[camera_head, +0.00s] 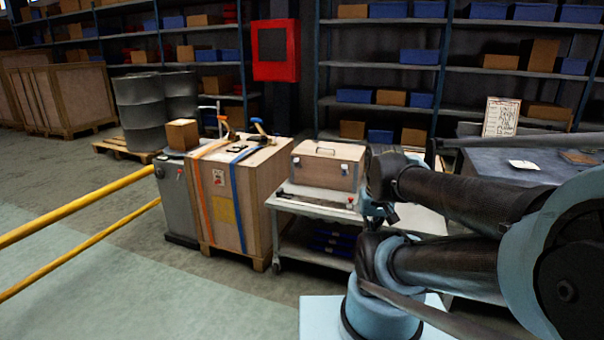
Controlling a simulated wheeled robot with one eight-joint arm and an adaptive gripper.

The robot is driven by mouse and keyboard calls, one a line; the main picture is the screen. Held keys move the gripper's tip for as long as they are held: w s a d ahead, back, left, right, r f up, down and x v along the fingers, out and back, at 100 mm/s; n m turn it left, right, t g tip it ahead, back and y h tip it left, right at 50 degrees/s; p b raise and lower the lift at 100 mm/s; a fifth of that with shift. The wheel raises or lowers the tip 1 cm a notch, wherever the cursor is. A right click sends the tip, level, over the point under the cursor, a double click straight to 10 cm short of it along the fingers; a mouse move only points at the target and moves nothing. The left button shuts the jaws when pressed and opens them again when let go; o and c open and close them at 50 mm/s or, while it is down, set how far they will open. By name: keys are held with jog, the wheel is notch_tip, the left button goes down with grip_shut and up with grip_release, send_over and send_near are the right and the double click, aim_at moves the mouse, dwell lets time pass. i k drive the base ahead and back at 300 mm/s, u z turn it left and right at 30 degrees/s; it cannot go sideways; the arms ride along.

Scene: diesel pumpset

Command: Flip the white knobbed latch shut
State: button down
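A wooden case (322,172) with a dark handle on its lid stands on a grey cart (318,208). My gripper (379,216) hangs just right of this piece, apparently empty. Its fingers are small and dark, and their opening is unclear.
A strapped wooden crate (237,195) stands left of the cart. A grey workbench (490,165) is at the right, behind my arm. Yellow rails (90,205) cross the left; the floor in front is clear.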

aim_at(296, 160)
jog(key=z, duration=0.05)
jog(key=i, duration=1)
jog(key=u, duration=0.05)
